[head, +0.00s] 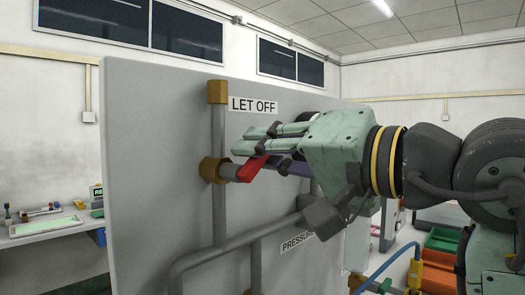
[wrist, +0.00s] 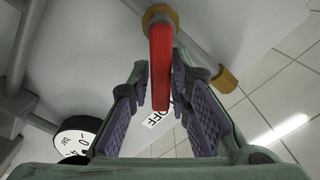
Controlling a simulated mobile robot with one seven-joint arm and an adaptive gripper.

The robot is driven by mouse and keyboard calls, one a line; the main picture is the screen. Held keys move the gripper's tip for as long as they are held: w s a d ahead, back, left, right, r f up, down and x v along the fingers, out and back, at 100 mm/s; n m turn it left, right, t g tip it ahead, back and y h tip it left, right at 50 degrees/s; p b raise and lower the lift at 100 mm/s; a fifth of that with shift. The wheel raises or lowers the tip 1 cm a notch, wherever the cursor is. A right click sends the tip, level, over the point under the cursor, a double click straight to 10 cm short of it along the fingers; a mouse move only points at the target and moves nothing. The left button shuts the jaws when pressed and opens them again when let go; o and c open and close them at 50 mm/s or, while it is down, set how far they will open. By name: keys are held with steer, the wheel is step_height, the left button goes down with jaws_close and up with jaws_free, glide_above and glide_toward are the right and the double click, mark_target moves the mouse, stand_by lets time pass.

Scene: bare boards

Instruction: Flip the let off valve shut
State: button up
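The let off valve has a red lever (head: 253,168) on a brass fitting (head: 212,170), set in a grey vertical pipe below the "LET OFF" label (head: 254,105). In the head view the lever slants to the right and up from the fitting, partly hidden by my fingers. My gripper (head: 268,150) is at the lever. In the wrist view the red lever (wrist: 161,65) runs between the two open fingers of my gripper (wrist: 158,88), with a gap showing on each side. No firm grip on the lever shows.
A grey upright panel (head: 150,150) carries the pipes (head: 220,252). A "PRESSURE" label (head: 297,242) sits lower, partly hidden by my arm. A round white gauge (wrist: 77,136) shows in the wrist view. A bench (head: 50,228) stands at left; coloured bins (head: 440,258) are at right.

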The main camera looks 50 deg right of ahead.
jaws_close()
steer(key=shift+f+m, duration=0.15)
steer(key=shift+m, duration=0.15)
steer(key=shift+d+f+m+b, duration=0.15)
steer(key=shift+f+m+b, duration=0.35)
steer(key=shift+m, duration=0.75)
steer(key=shift+d+f+m+b, duration=0.1)
steer(key=shift+f+m+b, duration=0.15)
steer(key=shift+m+b, duration=0.7)
steer(key=shift+d+f+m+b, duration=0.15)
steer(key=shift+f+m+b, duration=0.2)
steer(key=shift+m, duration=1.15)
steer(key=shift+o, duration=2.2)
jaws_free()
